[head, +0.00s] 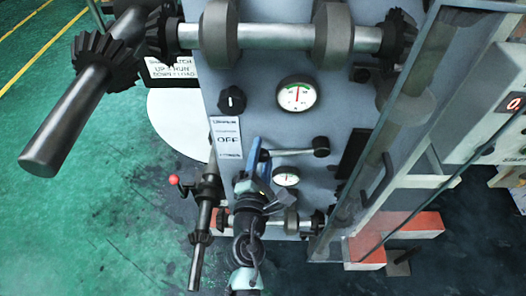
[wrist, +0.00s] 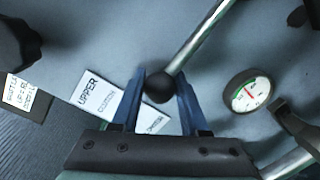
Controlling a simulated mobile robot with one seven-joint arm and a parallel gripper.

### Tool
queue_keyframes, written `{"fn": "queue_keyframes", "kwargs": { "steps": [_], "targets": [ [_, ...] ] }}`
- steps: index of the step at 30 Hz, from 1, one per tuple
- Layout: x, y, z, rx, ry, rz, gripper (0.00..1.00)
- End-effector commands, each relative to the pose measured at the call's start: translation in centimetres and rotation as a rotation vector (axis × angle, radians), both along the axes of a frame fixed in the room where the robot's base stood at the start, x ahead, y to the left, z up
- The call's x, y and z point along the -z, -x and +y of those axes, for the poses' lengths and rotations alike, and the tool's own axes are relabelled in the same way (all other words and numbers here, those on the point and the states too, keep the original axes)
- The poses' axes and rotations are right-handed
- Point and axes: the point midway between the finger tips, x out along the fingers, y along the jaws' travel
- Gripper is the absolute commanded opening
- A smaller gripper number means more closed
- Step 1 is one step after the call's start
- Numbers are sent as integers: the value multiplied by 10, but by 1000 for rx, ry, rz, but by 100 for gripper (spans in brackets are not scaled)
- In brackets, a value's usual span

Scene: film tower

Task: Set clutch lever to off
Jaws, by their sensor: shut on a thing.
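The clutch lever (head: 293,152) is a metal rod on the grey panel, lying nearly level from a dark pivot at its right to its left end. In the wrist view its black ball knob (wrist: 159,87) sits between the blue fingers, with the rod running up and right. My gripper (head: 258,150) is shut on this knob; the fingers hide the knob in the head view. A white label (head: 228,142) with "OFF" is left of the gripper. In the wrist view, a label (wrist: 100,98) reads "UPPER" and is partly covered by a finger.
A large gauge (head: 297,94) and black dial knob (head: 231,100) are above the lever. A small gauge (head: 286,176) is just below it. Geared shafts (head: 275,37) cross the top. A red-knobbed handle (head: 174,180) stands left. A glass-like panel (head: 400,130) stands right. Green floor is open at left.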

Motion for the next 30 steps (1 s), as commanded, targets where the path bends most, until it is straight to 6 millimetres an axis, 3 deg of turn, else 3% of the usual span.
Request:
{"fn": "queue_keyframes", "kwargs": {
  "steps": [12,13,18,30],
  "targets": [
    [-2,0,0,-1,-10,-2,0],
    [-2,0,0,-1,-9,-2,46],
    [-2,0,0,-1,-9,-2,74],
    [-1,7,1,-1,-8,0,74]
  ]
}}
